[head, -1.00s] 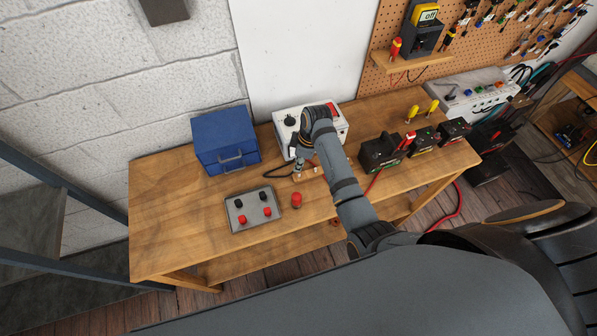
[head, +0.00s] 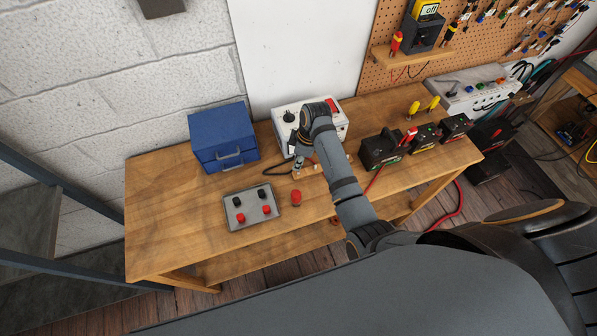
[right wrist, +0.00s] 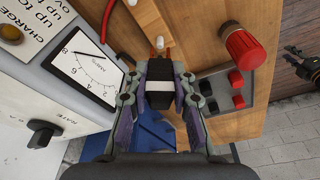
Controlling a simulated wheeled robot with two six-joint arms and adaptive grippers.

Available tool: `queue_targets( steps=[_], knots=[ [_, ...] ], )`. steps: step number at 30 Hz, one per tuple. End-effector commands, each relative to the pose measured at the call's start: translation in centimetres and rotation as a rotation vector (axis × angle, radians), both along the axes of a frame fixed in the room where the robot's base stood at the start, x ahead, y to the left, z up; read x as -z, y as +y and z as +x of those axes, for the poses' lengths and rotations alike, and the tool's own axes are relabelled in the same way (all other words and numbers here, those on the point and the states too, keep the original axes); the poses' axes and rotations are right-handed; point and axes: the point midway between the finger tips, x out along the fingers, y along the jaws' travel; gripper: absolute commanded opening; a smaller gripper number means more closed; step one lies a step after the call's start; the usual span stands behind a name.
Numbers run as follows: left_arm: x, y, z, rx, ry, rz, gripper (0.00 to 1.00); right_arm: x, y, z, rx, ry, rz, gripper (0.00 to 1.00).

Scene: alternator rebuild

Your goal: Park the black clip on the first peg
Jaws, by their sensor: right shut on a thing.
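My right gripper (head: 299,156) reaches over the bench beside the white charger box (head: 287,113). In the right wrist view my right gripper (right wrist: 160,72) is shut on the black clip (right wrist: 160,100), a dark body with a pale band between the two fingers. A small pale-tipped peg (right wrist: 160,42) on a wooden piece shows just beyond the fingertips. I cannot tell whether the clip touches it. In the head view the gripper and arm hide most of the clip and pegs. My left gripper is not in view.
A grey tray (head: 247,221) with red and black caps and a red knob-like piece (head: 296,197) lie in front. A blue box (head: 222,139) stands left, batteries (head: 380,151) right. A red cable (right wrist: 109,18) passes near the gripper.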

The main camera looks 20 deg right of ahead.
Motion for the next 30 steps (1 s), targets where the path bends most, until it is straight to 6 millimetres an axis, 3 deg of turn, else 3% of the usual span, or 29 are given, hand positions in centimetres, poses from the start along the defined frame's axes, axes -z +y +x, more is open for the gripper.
queue_targets(
  steps=[13,22,23,28,30],
  knots=[
    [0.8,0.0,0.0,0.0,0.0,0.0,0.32,2.1,0.0,0.0,0.0,0.001,0.0,0.05],
    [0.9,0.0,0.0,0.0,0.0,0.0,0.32,2.3,0.0,0.0,0.0,0.0,0.0,0.05],
    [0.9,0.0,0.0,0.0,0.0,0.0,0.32,2.3,0.0,0.0,0.0,0.0,0.0,0.26],
    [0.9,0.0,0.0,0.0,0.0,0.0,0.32,2.3,0.0,0.0,0.0,0.0,0.0,0.49],
    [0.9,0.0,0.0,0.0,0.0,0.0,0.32,2.3,0.0,0.0,0.0,0.0,0.0,0.5]
  ],
)
